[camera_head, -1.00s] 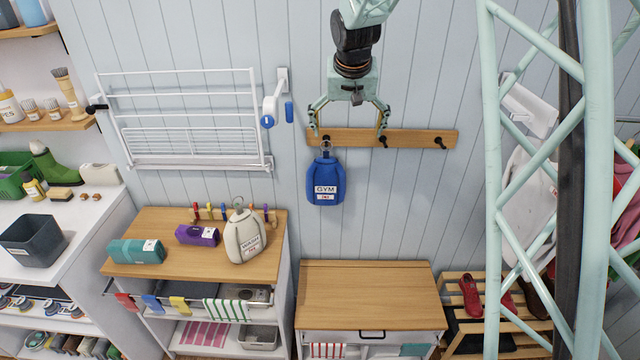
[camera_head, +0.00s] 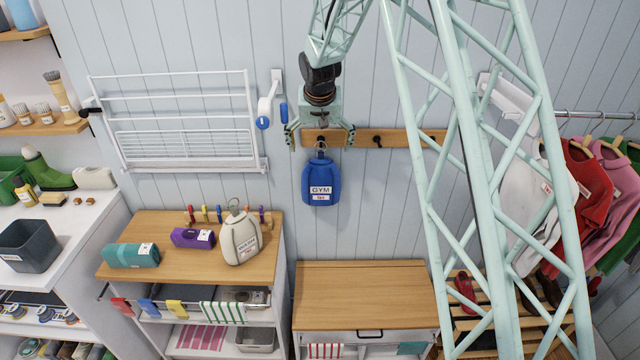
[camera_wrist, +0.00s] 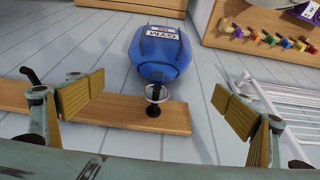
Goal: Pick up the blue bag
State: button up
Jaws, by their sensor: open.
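The blue bag (camera_head: 320,182), labelled GYM, hangs by a ring at its top from a dark peg on the wooden wall rail (camera_head: 400,138). In the wrist view the bag (camera_wrist: 160,52) hangs beyond the fingers, with its ring (camera_wrist: 156,92) around the peg, between the two fingers but farther off. My gripper (camera_head: 320,136) is open and empty, in front of the rail just above the bag. Its two yellow-padded fingers (camera_wrist: 158,108) are spread wide to either side of the ring, touching neither bag nor ring as far as I can tell.
A white drying rack (camera_head: 180,120) is on the wall to the left. A beige bag (camera_head: 241,238) stands on the left cabinet top with teal and purple rolls. The right cabinet top (camera_head: 360,288) below the blue bag is bare. Clothes (camera_head: 585,190) hang at the right.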

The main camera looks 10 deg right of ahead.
aim_at(320, 158)
jog(key=shift+f, duration=0.1)
jog(key=shift+x, duration=4.2)
jog(key=shift+w+f, duration=0.1)
jog(key=shift+p+x, duration=0.6)
jog(key=shift+x, duration=1.85)
jog(key=shift+d, duration=0.15)
jog(key=shift+c, duration=0.2)
jog(key=c, duration=1.1)
